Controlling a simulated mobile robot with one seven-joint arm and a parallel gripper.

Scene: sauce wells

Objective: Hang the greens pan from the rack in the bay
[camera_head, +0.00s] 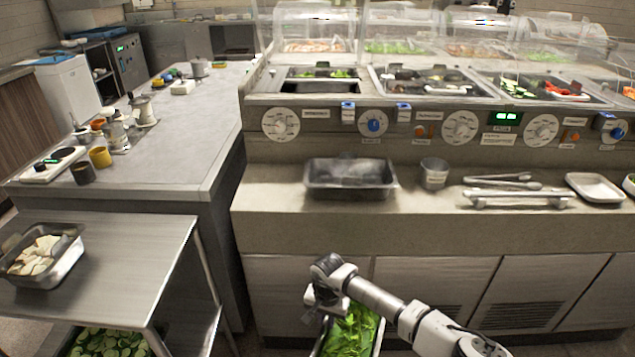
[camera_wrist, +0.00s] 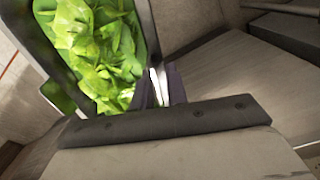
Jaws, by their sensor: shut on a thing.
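The greens pan (camera_head: 379,338), a metal pan full of leafy greens, hangs in my gripper (camera_head: 322,306) low in front of the counter. Its lower part is cut off by the frame. In the wrist view, the fingers (camera_wrist: 162,88) are shut on the rim of the greens pan (camera_wrist: 151,35), with the leaves beside them. The serving counter's left bay (camera_head: 318,86) shows some greens at the back and a dark gap in front. I cannot make out its rack clearly.
An empty-looking metal pan (camera_head: 350,192), a metal cup (camera_head: 434,174), tongs (camera_head: 502,182) and a white tray (camera_head: 595,187) stand on the counter ledge. A steel cart (camera_head: 120,255) at left carries a pan of pale food (camera_head: 62,268). More filled wells lie right of the left bay.

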